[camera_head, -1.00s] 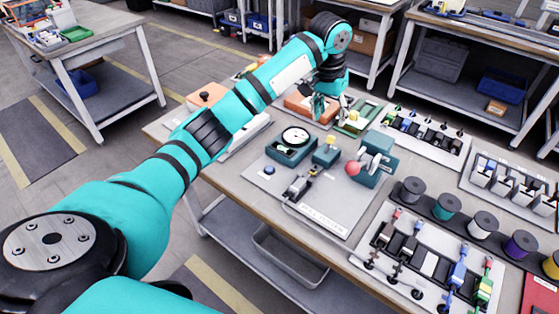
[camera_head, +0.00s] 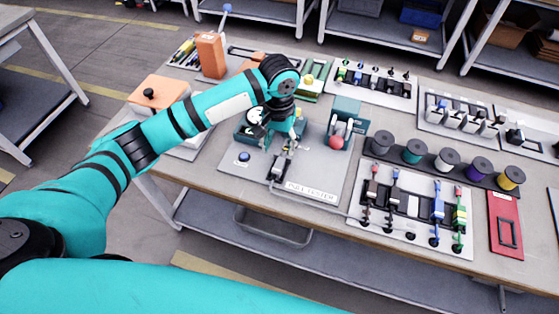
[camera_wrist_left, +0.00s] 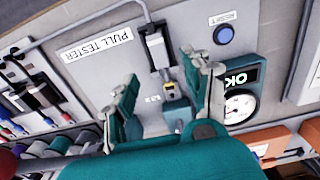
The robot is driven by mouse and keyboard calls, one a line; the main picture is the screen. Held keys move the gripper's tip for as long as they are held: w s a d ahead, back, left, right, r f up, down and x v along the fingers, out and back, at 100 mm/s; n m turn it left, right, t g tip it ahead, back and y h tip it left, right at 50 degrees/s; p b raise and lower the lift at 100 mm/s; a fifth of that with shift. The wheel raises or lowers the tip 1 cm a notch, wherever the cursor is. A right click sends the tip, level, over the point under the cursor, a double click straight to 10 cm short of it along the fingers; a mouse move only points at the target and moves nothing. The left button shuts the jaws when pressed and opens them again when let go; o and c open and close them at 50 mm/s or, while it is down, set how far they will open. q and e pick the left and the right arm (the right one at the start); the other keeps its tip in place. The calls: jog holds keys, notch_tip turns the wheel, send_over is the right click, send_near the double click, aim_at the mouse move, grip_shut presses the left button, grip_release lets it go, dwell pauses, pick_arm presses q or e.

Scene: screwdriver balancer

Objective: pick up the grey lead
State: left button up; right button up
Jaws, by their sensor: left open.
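My left gripper (camera_head: 282,143) is open above the grey pull tester plate (camera_head: 312,172). The clamp block also shows in the head view (camera_head: 277,171). A thin grey cable (camera_head: 318,204) runs from near this block towards the front rack. I cannot tell whether it is the grey lead. Nothing is clearly held. My right gripper is not in view.
A round dial (camera_wrist_left: 239,107) and a blue button (camera_wrist_left: 223,35) sit on the tester. A red ball (camera_head: 336,142) is at its right.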

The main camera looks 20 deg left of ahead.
aim_at(279, 163)
pick_arm(q)
jog(key=shift+f, duration=0.8)
jog(key=shift+d+f, duration=0.1)
jog(key=shift+f, duration=0.75)
notch_tip(279, 163, down, 4)
jog(key=shift+r+p, duration=0.15)
jog(key=shift+p, duration=0.45)
jog(key=shift+f, duration=0.5)
jog(key=shift+c, duration=0.9)
grip_shut()
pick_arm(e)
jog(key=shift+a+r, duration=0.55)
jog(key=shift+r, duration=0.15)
